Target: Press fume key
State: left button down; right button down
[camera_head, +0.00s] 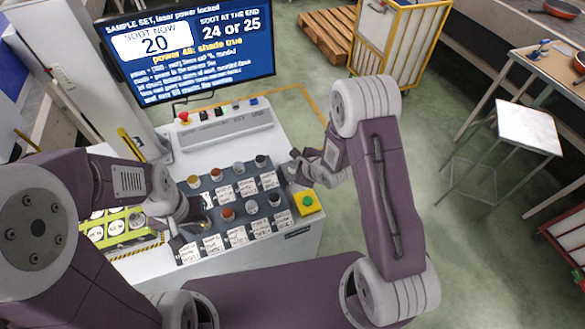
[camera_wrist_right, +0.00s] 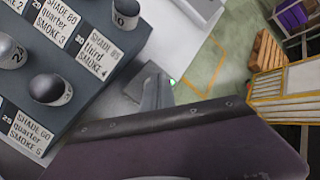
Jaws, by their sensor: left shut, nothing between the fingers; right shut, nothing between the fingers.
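A dark key panel (camera_head: 236,205) on the white console carries two rows of round knob-like keys with white label cards. The colours run from a yellow-orange key (camera_head: 193,181) and an orange-red key (camera_head: 227,214) to grey and dark ones. In the right wrist view the cards read shade and smoke values, such as the card by a dark key (camera_wrist_right: 50,89); I cannot read which key is fume. My left gripper (camera_head: 190,222) is shut at the panel's left end, partly hiding keys there. My right gripper (camera_head: 292,168) is shut and empty beside the panel's right end; it also shows in the wrist view (camera_wrist_right: 158,88).
A screen (camera_head: 190,50) reads soot now 20, soot at the end 24 or 25. A yellow box with a green button (camera_head: 306,202) is at the console's right edge. A raised strip with a red button (camera_head: 185,118) lies behind. A yellow-green tray (camera_head: 118,228) is left.

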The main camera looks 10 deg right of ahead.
aim_at(294, 171)
dwell(0.4)
jog(key=shift+f, duration=0.45)
jog(key=shift+r+p, duration=0.35)
jog(key=shift+r, duration=0.05)
notch_tip(294, 171, up, 6)
jog(key=p, duration=0.6)
jog(key=shift+r, duration=0.2)
jog(key=shift+f, duration=0.15)
